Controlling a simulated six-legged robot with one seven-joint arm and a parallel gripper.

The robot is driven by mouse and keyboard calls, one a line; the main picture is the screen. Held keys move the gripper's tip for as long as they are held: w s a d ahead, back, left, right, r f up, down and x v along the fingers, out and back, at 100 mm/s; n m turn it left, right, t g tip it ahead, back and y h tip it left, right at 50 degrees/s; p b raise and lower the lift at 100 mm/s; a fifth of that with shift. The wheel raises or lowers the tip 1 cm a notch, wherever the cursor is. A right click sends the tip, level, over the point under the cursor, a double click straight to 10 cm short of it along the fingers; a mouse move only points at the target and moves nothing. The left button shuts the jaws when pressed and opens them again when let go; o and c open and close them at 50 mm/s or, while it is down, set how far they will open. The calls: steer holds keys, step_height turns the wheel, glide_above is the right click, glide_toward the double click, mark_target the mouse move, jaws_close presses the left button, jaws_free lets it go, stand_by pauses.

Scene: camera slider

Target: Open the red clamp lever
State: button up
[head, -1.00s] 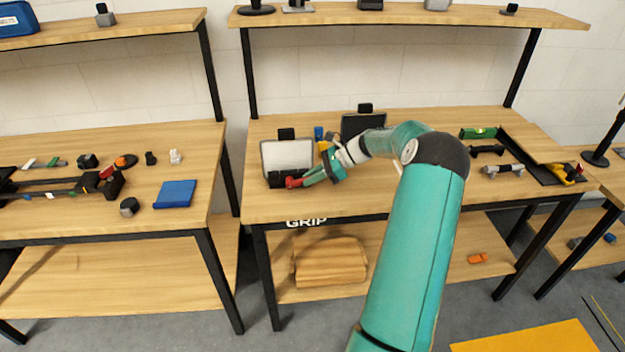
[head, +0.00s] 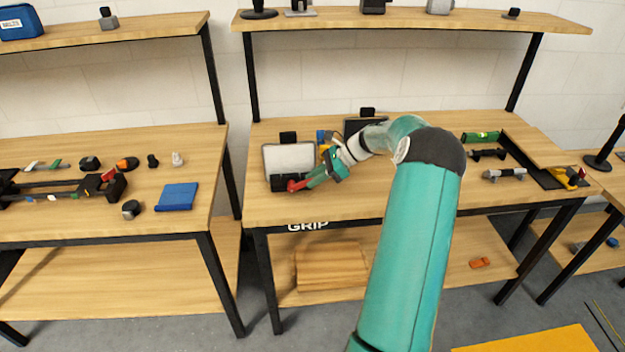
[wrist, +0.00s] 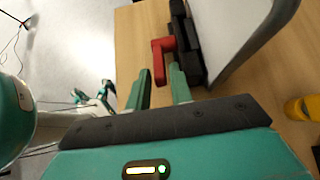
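The red clamp lever (head: 297,186) sits low on a black clamp block (head: 278,183) at the front of an upright pale panel (head: 288,158), on the middle workbench. In the wrist view the lever (wrist: 162,50) is bent, and its free end reaches back between the two green fingers. My gripper (wrist: 161,75) is open, with one finger on each side of that end. A small gap shows at the left finger; contact at the right finger cannot be told. In the head view my gripper (head: 311,180) comes in from the right, and its fingers partly cover the lever.
A second dark upright panel (head: 366,124) stands behind my wrist. Blue and yellow items (head: 325,138) are close behind the gripper. The bench's front edge (head: 400,211) is near. The bench top right of my forearm holds a green level (head: 480,137) and black tools.

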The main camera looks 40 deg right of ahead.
steer(key=v, duration=1.3)
steer(key=shift+f, duration=0.1)
steer(key=shift+c, duration=0.2)
